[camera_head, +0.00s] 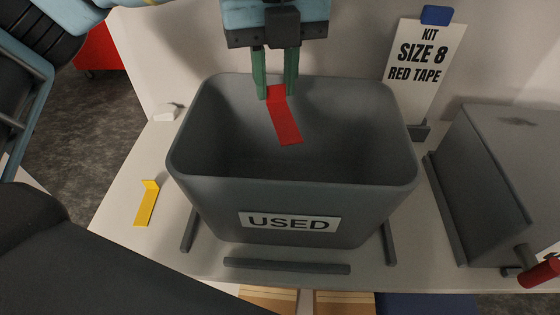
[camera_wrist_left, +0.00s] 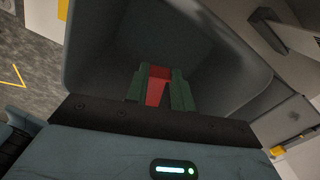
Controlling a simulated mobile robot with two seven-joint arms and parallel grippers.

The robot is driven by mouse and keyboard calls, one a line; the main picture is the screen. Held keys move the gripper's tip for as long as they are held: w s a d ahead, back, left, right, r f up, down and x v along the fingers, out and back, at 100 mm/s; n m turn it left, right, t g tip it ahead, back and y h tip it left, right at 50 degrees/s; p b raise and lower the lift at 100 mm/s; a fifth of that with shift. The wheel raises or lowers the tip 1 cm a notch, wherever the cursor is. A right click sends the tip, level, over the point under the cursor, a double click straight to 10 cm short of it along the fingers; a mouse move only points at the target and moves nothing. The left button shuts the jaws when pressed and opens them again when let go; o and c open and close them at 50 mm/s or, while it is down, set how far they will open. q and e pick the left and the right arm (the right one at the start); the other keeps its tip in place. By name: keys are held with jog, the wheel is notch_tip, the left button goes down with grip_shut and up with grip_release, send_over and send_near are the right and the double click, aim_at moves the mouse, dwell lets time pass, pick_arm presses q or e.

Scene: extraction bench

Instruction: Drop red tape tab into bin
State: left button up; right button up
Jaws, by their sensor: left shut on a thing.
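The red tape tab (camera_head: 285,121) is a flat red strip with a bent upper end. My left gripper (camera_head: 276,94) is shut on that upper end, and the strip hangs down and slants slightly right. In the head view, tab and fingertips show over the opening of the grey bin (camera_head: 290,185), which has a "USED" label on its front. The left wrist view also shows the tab (camera_wrist_left: 157,85) between the green fingers, with the bin's inside beyond. I cannot tell exactly how deep the tab hangs. My right gripper is not in view.
A yellow tab (camera_head: 146,204) lies on the white bench left of the bin. Dark strips edge the bin's base. A sign reading "KIT SIZE 8 RED TAPE" (camera_head: 424,62) stands behind right. A grey box (camera_head: 484,180) with a red-handled part (camera_head: 540,272) stands at right.

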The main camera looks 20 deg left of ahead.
pick_arm(q)
jog(key=o, duration=1)
jog(key=shift+r+p, duration=0.35)
jog(key=shift+r, duration=3.6)
